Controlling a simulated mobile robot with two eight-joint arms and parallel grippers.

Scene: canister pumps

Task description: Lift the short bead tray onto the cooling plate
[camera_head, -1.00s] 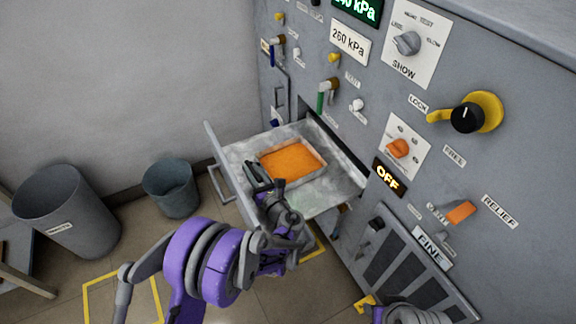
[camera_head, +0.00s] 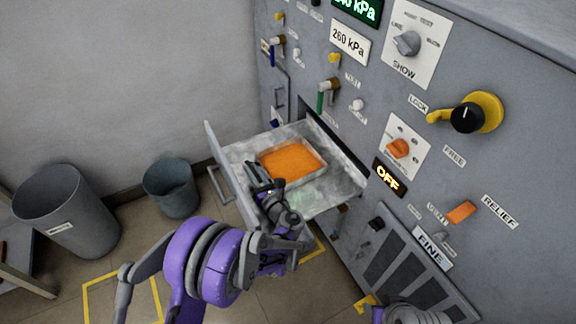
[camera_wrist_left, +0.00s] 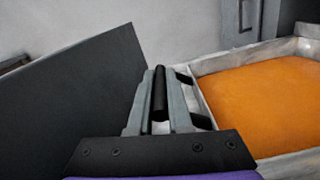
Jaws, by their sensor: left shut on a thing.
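The bead tray (camera_head: 324,168) is a shallow pale metal tray filled with orange beads (camera_head: 290,158). It sits in a pulled-out metal drawer (camera_head: 345,182). In the left wrist view the orange beads (camera_wrist_left: 265,100) and the tray's wall (camera_wrist_left: 215,66) show at the right. My left gripper (camera_head: 256,172) is at the tray's near left side. In the left wrist view its fingers (camera_wrist_left: 160,100) are closed on a black bar beside the tray, with black brackets reaching toward the tray wall. I cannot make out a cooling plate. My right gripper is out of view.
The drawer's raised front panel (camera_head: 228,170) stands close left of my left gripper. A grey control cabinet (camera_head: 350,150) with knobs and levers rises at the right. Two grey bins, a large one (camera_head: 75,215) and a small one (camera_head: 172,188), stand on the floor at the left.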

